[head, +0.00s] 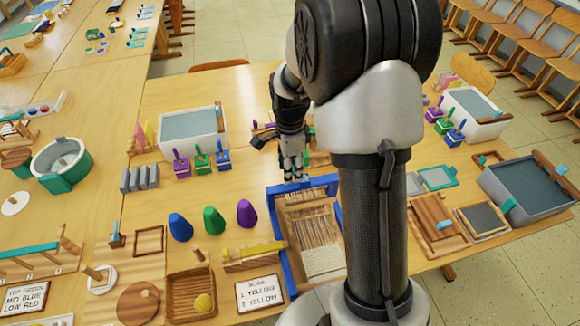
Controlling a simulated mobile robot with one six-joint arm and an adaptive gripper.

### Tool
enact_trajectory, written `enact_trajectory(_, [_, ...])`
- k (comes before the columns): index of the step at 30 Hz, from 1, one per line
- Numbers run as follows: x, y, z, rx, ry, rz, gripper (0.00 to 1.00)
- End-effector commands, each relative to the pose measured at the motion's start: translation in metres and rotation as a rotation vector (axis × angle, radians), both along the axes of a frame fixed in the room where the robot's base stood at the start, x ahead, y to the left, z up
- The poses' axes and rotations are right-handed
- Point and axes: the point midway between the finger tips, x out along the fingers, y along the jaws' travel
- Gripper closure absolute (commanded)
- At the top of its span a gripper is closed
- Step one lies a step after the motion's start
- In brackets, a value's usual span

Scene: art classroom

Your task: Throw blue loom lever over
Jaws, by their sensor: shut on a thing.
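The blue loom (284,255) stands on the table in front of my arm, with pale threads and woven cloth inside its blue frame. My gripper (296,174) points down at the loom's far bar. It is shut on the small blue lever (303,180) there. The fingers cover most of the lever, so its tilt is hard to tell. My arm hides the loom's right side.
Blue, green and purple cones (213,220) stand left of the loom. A yellow-topped wooden block (253,257) and a sign card (259,291) lie close to its left side. A grey-filled white bin (192,131) and small coloured stamps (202,162) stand behind.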

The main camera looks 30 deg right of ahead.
Motion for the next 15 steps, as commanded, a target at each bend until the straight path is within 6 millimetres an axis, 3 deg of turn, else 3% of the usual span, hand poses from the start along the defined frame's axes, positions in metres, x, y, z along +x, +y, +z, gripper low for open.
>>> enact_trajectory(9, [0.0000,0.0000,0.0001,0.000,0.000,0.000,0.99])
enact_trajectory(15, [-0.0001,-0.0001,0.0002,0.001,0.000,0.000,1.00])
